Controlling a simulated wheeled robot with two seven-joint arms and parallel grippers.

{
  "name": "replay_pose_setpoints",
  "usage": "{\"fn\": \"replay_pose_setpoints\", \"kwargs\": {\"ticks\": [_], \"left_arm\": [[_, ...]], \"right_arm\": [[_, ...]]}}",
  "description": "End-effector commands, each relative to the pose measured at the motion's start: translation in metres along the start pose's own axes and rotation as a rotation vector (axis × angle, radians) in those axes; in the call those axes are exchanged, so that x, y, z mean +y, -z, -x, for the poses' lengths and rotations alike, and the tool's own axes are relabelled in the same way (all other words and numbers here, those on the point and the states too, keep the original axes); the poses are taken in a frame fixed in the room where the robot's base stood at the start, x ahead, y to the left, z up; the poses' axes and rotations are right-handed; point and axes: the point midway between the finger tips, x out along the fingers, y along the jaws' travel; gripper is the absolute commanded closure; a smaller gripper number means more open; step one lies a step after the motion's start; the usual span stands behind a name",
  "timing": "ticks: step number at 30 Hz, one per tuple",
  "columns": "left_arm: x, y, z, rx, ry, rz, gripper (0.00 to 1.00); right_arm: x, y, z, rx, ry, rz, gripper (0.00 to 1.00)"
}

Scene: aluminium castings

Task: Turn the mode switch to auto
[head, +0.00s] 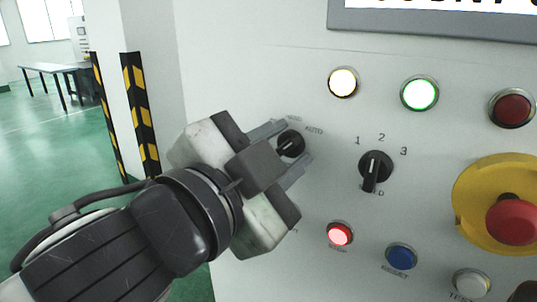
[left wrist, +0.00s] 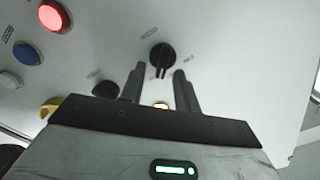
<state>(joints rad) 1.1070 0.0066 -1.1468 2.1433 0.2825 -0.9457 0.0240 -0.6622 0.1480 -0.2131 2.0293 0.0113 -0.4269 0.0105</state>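The mode switch (head: 291,143) is a round black knob with a raised grip bar, on the pale panel. An AUTO label (head: 314,131) is printed at its upper right; another label above it is too small to read. My left gripper (head: 296,142) is open, with one grey finger on each side of the knob. In the left wrist view the switch (left wrist: 162,55) shows at the fingertips (left wrist: 159,70), between them, with a visible gap to each finger. I cannot tell which label the knob points at. My right gripper is not in view.
A 1-2-3 selector knob (head: 375,168) sits right of the switch. Lit white (head: 343,82), green (head: 419,93) and red (head: 340,233) buttons, a blue button (head: 401,256) and a red emergency stop (head: 514,222) on yellow are nearby. Panel left of the switch is bare.

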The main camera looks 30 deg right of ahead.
Motion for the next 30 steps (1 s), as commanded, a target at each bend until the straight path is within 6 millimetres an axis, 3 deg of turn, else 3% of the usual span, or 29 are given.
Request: {"fn": "replay_pose_setpoints", "kwargs": {"ticks": [8,11,18,21,30], "left_arm": [[0.0,0.0,0.009,0.004,0.001,0.0,0.68],[0.001,-0.001,0.024,0.003,0.001,0.0,0.68],[0.001,-0.002,0.082,0.0,0.002,-0.002,0.68],[0.005,-0.005,0.107,0.003,0.004,-0.006,0.68],[0.004,-0.009,0.123,-0.002,0.008,-0.004,0.68]], "right_arm": [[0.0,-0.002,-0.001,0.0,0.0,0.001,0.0],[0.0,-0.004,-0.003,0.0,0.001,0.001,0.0],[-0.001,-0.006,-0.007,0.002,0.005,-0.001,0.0],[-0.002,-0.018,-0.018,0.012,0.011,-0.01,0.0],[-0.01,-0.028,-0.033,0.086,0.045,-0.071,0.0]]}}
